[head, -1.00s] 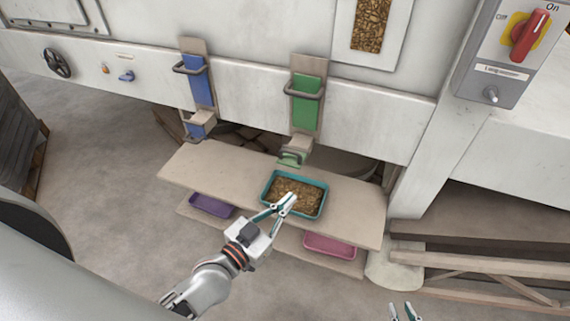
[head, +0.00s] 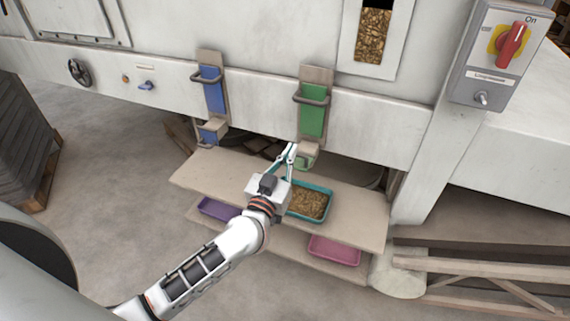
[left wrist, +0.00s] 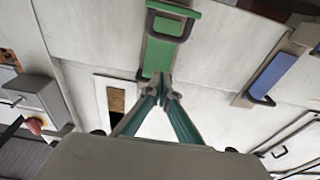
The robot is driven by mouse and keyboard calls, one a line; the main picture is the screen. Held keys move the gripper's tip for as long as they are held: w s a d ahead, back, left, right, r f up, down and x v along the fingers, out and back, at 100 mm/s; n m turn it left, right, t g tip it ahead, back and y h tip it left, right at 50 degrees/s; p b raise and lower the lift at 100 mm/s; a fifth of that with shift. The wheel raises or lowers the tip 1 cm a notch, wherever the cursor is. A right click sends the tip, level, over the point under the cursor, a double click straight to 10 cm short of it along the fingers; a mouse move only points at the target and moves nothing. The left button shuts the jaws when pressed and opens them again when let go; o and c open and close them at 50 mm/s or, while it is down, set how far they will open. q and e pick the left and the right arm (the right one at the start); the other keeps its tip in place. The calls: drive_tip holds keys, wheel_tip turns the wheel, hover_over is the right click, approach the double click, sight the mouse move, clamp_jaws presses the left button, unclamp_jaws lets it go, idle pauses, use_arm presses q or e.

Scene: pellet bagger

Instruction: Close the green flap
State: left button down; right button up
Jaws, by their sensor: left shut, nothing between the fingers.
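The green flap (head: 305,161) sits at the lower end of the green chute, under a beige spout, above the back of the tray. It shows partly, behind my gripper, and I cannot tell its exact angle. My left gripper (head: 291,148) is shut and empty, just left of the flap in the head view. In the left wrist view its fingertips (left wrist: 163,82) overlap the green plate (left wrist: 157,58); I see no clear contact. My right gripper is out of view.
A teal tray of pellets (head: 308,202) stands on the beige shelf (head: 358,207) below the spout. Purple (head: 217,208) and pink (head: 334,250) trays are lower down. A blue chute (head: 212,92) is to the left, a switch box (head: 497,60) to the right.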

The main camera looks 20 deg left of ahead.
sight(299, 156)
use_arm(q)
drive_tip(key=shift+w+f+b, duration=1.6)
drive_tip(key=shift+f+b, duration=0.1)
drive_tip(key=shift+f, duration=0.15)
drive_tip(key=shift+s+f+b, duration=0.1)
drive_tip(key=shift+b, duration=0.3)
drive_tip(key=shift+s+f+t, duration=0.1)
drive_tip(key=shift+t, duration=0.3)
